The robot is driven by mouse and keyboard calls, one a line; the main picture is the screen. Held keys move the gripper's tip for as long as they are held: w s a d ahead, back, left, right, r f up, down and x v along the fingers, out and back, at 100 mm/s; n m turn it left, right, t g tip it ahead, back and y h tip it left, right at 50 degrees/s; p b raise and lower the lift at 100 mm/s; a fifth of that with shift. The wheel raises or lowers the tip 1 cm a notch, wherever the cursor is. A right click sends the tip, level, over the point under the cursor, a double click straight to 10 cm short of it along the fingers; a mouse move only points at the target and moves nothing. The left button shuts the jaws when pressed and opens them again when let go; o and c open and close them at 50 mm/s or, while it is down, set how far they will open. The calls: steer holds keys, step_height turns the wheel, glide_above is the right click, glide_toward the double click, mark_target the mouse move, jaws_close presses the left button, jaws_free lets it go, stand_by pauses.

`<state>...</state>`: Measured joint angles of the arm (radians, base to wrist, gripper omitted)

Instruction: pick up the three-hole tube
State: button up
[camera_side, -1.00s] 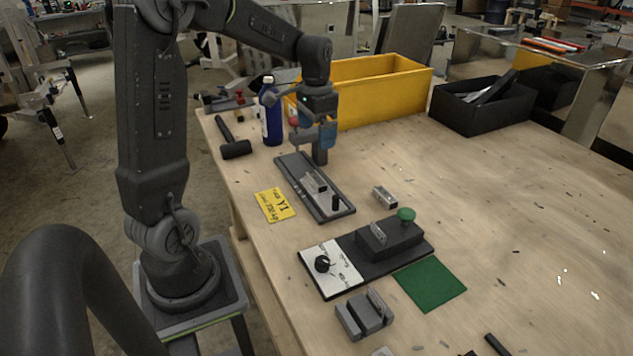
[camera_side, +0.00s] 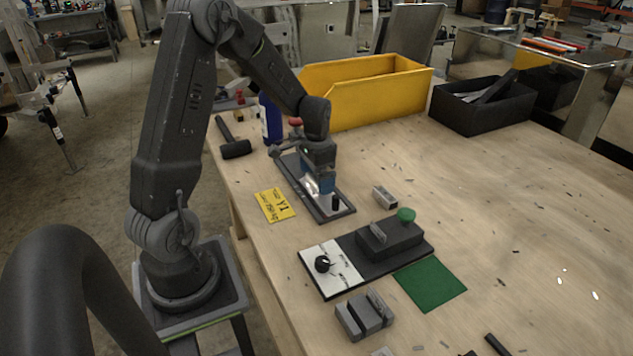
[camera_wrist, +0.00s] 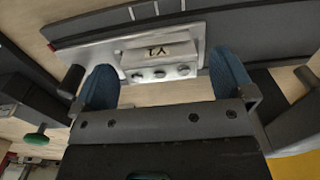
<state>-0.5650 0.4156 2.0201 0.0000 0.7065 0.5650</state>
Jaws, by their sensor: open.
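My gripper (camera_side: 318,188) is low over that fixture and hides most of the tube in the side view. In the wrist view my gripper (camera_wrist: 165,84) is open. Its blue fingers stand wide apart, one toward each end of the tube, with nothing held. The tube lies just beyond the fingertips' line. Whether the fingers touch it or the plate I cannot tell.
A small loose metal tube (camera_side: 385,196) lies right of the fixture. A black peg (camera_side: 336,203) stands at the fixture's near end. A black station with a green knob (camera_side: 405,215), a yellow card (camera_side: 274,205) and a blue bottle (camera_side: 270,120) stand around. The table's right is mostly clear.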

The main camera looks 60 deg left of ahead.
steer(key=shift+f, duration=0.1)
steer(key=shift+c, duration=0.2)
steer(key=c, duration=1)
